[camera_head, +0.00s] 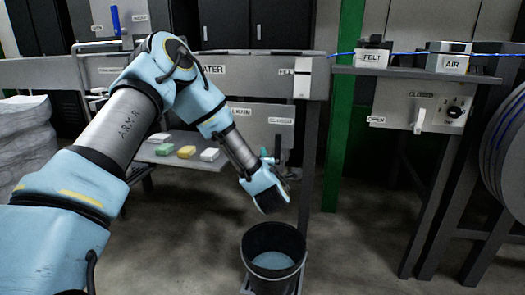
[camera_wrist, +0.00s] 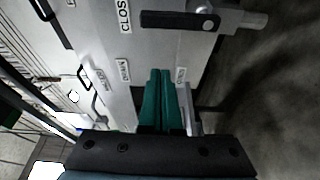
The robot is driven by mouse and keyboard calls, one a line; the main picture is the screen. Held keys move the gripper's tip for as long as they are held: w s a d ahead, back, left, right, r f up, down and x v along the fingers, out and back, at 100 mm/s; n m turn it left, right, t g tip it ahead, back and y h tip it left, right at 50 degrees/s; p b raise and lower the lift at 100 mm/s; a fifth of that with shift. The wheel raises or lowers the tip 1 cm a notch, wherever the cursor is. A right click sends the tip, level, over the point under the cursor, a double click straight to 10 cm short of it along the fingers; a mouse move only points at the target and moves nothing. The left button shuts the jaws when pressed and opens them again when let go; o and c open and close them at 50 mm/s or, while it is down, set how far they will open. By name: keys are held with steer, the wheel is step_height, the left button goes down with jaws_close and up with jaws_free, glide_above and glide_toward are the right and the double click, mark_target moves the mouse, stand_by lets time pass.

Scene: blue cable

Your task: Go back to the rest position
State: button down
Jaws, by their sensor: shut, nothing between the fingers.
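My arm reaches across the left and middle of the head view, bent at the elbow, with its wrist low above a black bucket (camera_head: 272,262). In the wrist view my gripper (camera_wrist: 160,76) has two green fingers lying side by side, shut with nothing between them. The fingers point toward a pale panel (camera_wrist: 110,60) with labels and a handle (camera_wrist: 180,20). I cannot tell how far the panel is from the fingertips.
The bucket of bluish liquid stands on the floor below my wrist. A low shelf (camera_head: 160,152) holds green, yellow and white blocks. A blue cable (camera_head: 345,54) runs past the FELT (camera_head: 371,59) and AIR (camera_head: 453,65) blocks. A reel (camera_head: 508,150) stands at right. Open floor lies right of the bucket.

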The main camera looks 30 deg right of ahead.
steer(key=shift+v, duration=0.9)
steer(key=w+a+m+g+y, duration=0.3)
steer(key=a+m+g, duration=0.65)
steer(key=a, duration=1.15)
steer(key=s+a+r+m+g+y, duration=0.1)
steer(key=s+a+m+g+y, duration=0.15)
steer(key=s+a, duration=0.7)
steer(key=s+a+m+g+y, duration=0.25)
steer(key=s+a, duration=0.35)
steer(key=a, duration=0.7)
step_height(320, 180, up, 20)
steer(key=p, duration=1.9)
steer(key=shift+s+a+f+n+h, duration=0.2)
steer(key=shift+s+a+n+h, duration=0.1)
steer(key=shift+s+n+h, duration=0.15)
